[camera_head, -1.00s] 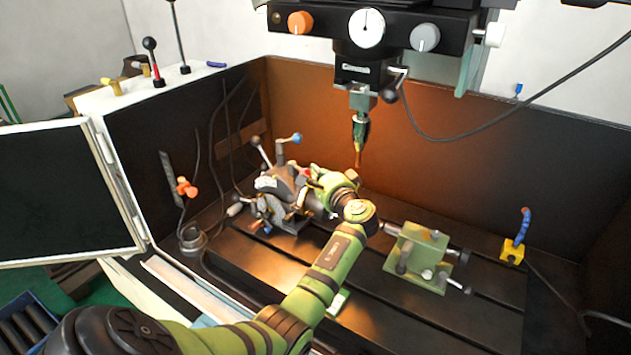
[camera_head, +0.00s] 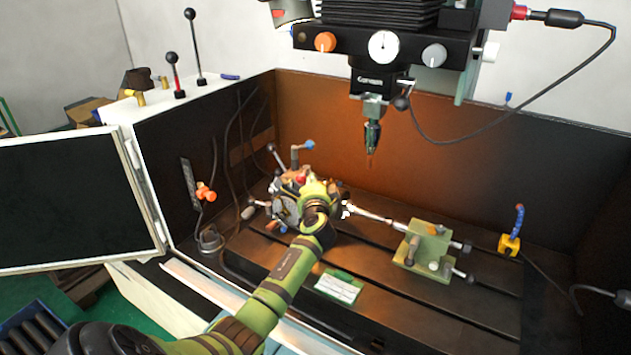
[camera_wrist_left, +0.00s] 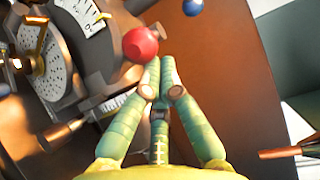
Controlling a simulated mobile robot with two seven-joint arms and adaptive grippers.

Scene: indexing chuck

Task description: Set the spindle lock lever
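The indexing head (camera_head: 287,212) stands on the left of the slotted machine table. It carries a black-knobbed lever (camera_head: 271,148), a blue-knobbed lever (camera_head: 309,145) and a red knob (camera_head: 300,180). I cannot tell by label which one is the spindle lock lever. In the left wrist view the red knob (camera_wrist_left: 140,45) is large, just left of my left gripper's fingertips (camera_wrist_left: 161,62). The green fingers are drawn together with nothing visible between them. Whether they touch the knob is unclear. In the head view my left gripper (camera_head: 312,187) is over the indexing head, its tips hard to make out. My right gripper is out of view.
A spindle with a drill (camera_head: 372,138) hangs above and right of the indexing head. A green tailstock (camera_head: 428,243) stands to the right on the table. A graduated dial (camera_wrist_left: 85,14) and a hole plate (camera_wrist_left: 48,72) crowd the left of the wrist view; the right side is more open.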

